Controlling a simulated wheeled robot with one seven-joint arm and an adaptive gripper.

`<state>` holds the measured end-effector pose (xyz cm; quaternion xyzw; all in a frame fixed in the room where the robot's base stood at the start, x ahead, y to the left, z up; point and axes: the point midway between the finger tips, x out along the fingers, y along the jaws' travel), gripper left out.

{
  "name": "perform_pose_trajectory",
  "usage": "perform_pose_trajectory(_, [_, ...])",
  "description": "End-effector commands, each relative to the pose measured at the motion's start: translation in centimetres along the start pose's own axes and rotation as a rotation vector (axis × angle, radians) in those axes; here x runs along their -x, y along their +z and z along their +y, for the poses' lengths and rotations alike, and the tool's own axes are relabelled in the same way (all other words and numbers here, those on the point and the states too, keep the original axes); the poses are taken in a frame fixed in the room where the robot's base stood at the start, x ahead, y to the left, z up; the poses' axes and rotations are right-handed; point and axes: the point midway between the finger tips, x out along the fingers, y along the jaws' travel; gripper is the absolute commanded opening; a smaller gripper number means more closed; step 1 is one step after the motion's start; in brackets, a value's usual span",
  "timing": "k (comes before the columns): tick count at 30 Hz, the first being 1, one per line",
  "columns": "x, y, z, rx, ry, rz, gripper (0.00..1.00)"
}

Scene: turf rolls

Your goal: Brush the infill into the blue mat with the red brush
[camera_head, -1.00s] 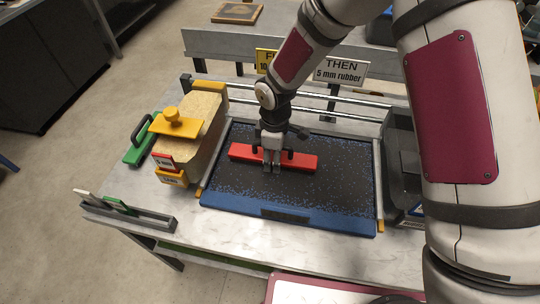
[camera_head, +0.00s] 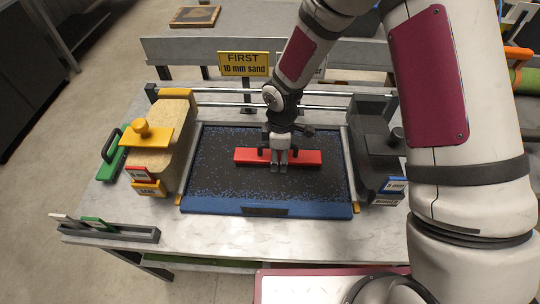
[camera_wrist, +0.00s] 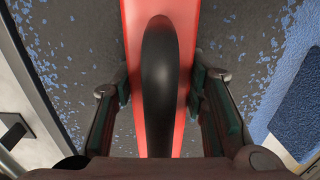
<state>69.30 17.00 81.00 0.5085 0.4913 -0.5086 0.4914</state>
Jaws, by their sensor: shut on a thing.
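The blue mat (camera_head: 215,205) lies flat on the bench, mostly covered by dark infill, with blue showing along the front edge and as flecks around the sides. The red brush (camera_head: 306,157) lies crosswise over the dark middle of the mat. My gripper (camera_head: 279,166) is above the brush, shut on its black handle. In the wrist view the brush (camera_wrist: 187,25) runs through the middle, and its black handle sits between the fingers of my gripper (camera_wrist: 165,90). I cannot tell whether the bristles touch the mat.
A tan hopper with a yellow knob (camera_head: 168,145) stands left of the mat. A dark hopper (camera_head: 375,150) stands right. A yellow sign (camera_head: 243,64) reads "FIRST 10 mm sand". A grey rack (camera_head: 112,231) sits at the front left.

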Motion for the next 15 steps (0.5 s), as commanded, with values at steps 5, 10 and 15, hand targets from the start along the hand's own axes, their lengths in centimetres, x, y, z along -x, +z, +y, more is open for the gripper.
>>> perform_pose_trajectory(5, [0.1, 1.7, 0.1, -0.003, 0.001, 0.0, 0.07])
perform_pose_trajectory(10, [0.1, 3.3, 0.0, -0.001, 0.0, -0.001, 0.07])
perform_pose_trajectory(15, [0.1, 4.7, 0.0, -0.003, 0.001, 0.0, 0.07])
